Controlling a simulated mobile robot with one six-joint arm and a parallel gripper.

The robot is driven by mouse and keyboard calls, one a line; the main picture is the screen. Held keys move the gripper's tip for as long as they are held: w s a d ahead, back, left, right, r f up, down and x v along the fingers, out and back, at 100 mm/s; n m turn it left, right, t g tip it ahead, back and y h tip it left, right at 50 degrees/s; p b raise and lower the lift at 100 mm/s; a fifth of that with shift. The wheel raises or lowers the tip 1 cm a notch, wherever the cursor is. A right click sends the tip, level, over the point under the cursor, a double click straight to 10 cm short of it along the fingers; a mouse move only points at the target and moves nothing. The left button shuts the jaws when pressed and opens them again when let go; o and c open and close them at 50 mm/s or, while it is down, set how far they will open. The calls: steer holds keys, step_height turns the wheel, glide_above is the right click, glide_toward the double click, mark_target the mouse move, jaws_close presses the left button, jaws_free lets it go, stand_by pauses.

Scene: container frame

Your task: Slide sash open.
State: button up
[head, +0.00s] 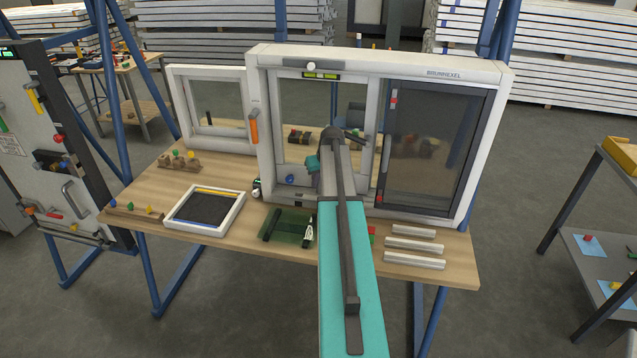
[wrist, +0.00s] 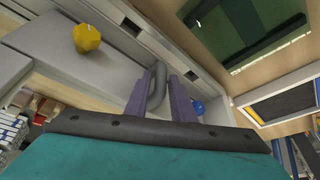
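The white window frame (head: 420,62) stands on a wooden bench. Its left sash (head: 274,100), with clear glass and a pale border, fills the left half beside a dark mesh panel (head: 430,145). A gap shows between the fingers, and I cannot tell whether either one touches the handle. A yellow knob (wrist: 87,38) sits on the pale surface beside it.
A framed dark tray (head: 207,212), a green mat (head: 288,228) and several pale bars (head: 414,244) lie on the bench (head: 450,270) in front. Blue posts stand behind.

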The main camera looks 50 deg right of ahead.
steer(key=shift+x, duration=1)
jaws_close()
